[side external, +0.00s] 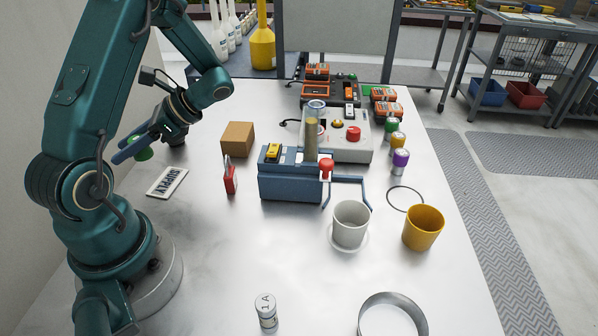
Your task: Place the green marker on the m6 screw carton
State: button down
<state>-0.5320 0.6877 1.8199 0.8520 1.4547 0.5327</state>
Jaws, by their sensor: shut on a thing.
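My gripper (150,146) is at the left, above the table's far left part. It is shut on a small green thing, which I take to be the green marker (143,154); only a rounded green bit shows beside the finger. The rest is hidden by the gripper. A plain brown carton (237,139), likely the m6 screw carton, stands on the table to the right of my gripper. No lettering on it can be read. Its top looks bare. The gripper and the green thing are apart from it.
A red item (230,177) stands in front of the carton. A blue machine (290,182) stands to its right. A white cup (350,224) and yellow cup (423,228) are farther right. The front left table is mostly clear.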

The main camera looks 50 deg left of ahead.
jog(key=w+a+r+m+t+y, duration=0.3)
jog(key=w+r+m+t, duration=0.1)
jog(key=w+m+t, duration=0.4)
jog(key=w+a+r+m+t+y, duration=0.25)
jog(key=w+r+m+t, duration=0.2)
jog(key=m+t, duration=0.4)
send_over(236, 126)
jog(key=shift+m+g, duration=0.25)
jog(key=shift+m, duration=0.2)
notch_tip(236, 126, down, 8)
jog(key=shift+w+a+r, duration=0.1)
jog(key=shift+r, duration=0.1)
jog(key=shift+f, duration=1.95)
jog(key=shift+f, duration=0.1)
jog(key=shift+c, duration=2)
grip_release()
